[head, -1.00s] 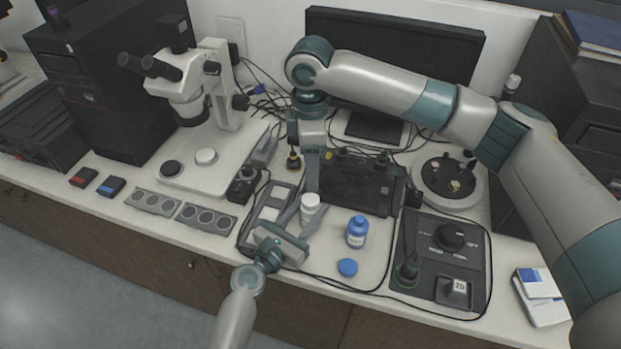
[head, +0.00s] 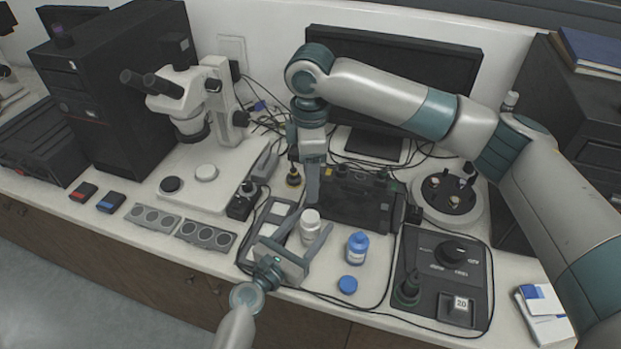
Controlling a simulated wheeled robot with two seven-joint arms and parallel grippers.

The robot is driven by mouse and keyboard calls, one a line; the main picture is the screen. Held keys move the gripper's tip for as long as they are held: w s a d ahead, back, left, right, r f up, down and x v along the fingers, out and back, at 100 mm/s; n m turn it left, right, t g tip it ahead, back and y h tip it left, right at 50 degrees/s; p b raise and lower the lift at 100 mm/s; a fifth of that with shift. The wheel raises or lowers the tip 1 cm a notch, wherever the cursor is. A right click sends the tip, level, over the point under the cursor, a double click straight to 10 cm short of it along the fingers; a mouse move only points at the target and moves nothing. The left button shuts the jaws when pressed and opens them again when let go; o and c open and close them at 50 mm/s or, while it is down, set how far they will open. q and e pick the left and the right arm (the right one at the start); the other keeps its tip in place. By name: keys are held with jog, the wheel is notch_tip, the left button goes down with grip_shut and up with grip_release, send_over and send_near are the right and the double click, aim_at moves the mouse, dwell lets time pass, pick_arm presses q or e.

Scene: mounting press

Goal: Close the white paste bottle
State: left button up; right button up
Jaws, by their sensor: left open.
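The white paste bottle (head: 309,232) stands upright on the bench, with a white top. I cannot tell whether that top is a fitted cap. My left gripper (head: 313,219) reaches in from the front, open, with one finger on each side of the bottle; the right finger looks clear of it. My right gripper (head: 312,190) points down just above or behind the bottle's top. Its fingers show edge-on, so I cannot see whether they are apart or hold anything.
A blue bottle (head: 357,249) stands to the right, with a blue cap (head: 348,284) lying in front of it. A black control box (head: 440,270) is farther right. A microscope (head: 190,105) stands at the left, with a white disc (head: 206,173) on its base. A dark device (head: 358,200) is behind.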

pick_arm(q)
jog(key=b+v, duration=0.3)
jog(key=v, duration=1.2)
jog(key=shift+s+a+f, duration=0.1)
jog(key=shift+s+a, duration=0.15)
jog(key=shift+s, duration=0.05)
pick_arm(e)
notch_tip(320, 180, down, 4)
jog(key=shift+r, duration=0.2)
jog(key=shift+f+b, duration=0.15)
jog(key=shift+b, duration=0.3)
pick_arm(q)
jog(key=shift+v, duration=0.8)
